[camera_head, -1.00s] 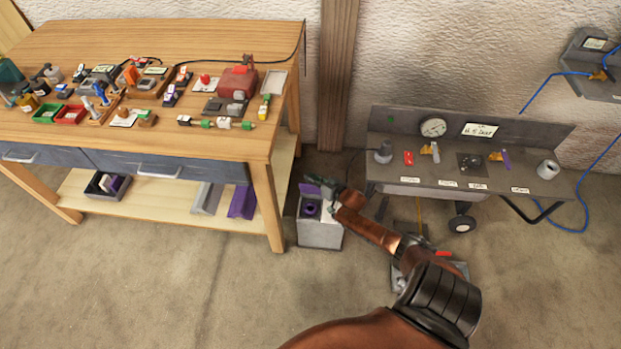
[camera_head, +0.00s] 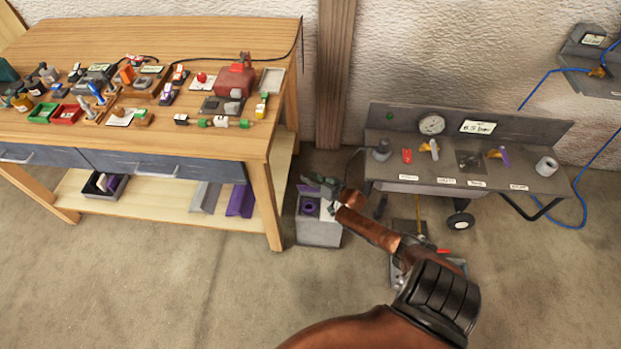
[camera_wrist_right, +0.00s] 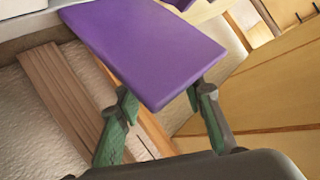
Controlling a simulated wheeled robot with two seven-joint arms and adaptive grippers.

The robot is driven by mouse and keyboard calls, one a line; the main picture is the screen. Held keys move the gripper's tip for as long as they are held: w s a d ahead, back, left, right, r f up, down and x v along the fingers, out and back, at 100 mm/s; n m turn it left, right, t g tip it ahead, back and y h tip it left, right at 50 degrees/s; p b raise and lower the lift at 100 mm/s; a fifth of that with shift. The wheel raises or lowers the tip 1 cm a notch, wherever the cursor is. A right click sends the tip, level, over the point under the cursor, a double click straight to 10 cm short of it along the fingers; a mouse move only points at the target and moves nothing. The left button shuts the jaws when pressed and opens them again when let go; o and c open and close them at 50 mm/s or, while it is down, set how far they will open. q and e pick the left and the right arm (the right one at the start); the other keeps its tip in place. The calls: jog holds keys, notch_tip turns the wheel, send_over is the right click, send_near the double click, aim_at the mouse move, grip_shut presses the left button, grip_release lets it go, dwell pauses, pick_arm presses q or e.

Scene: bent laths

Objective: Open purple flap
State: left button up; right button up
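The purple flap (camera_wrist_right: 145,45) fills the upper middle of the right wrist view as a flat, tilted plate. In the head view it is mostly hidden behind my right gripper. It belongs to a grey box (camera_head: 318,232) on the floor beside the workbench, with a purple ring (camera_head: 309,207) on its top. My right gripper (camera_head: 320,185) is above the back of this box. In the wrist view its green fingers (camera_wrist_right: 160,120) are spread apart, with the flap's near corner between their tips. I cannot tell whether they touch it. My left gripper is not in view.
The wooden workbench (camera_head: 200,40), crowded with small parts, stands left of the box; its leg (camera_head: 265,205) is close by. A grey wheeled cart (camera_head: 440,183) with a gauge stands to the right.

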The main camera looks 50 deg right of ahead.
jog(key=v, duration=0.7)
jog(key=shift+s, duration=0.2)
jog(key=shift+a, duration=0.1)
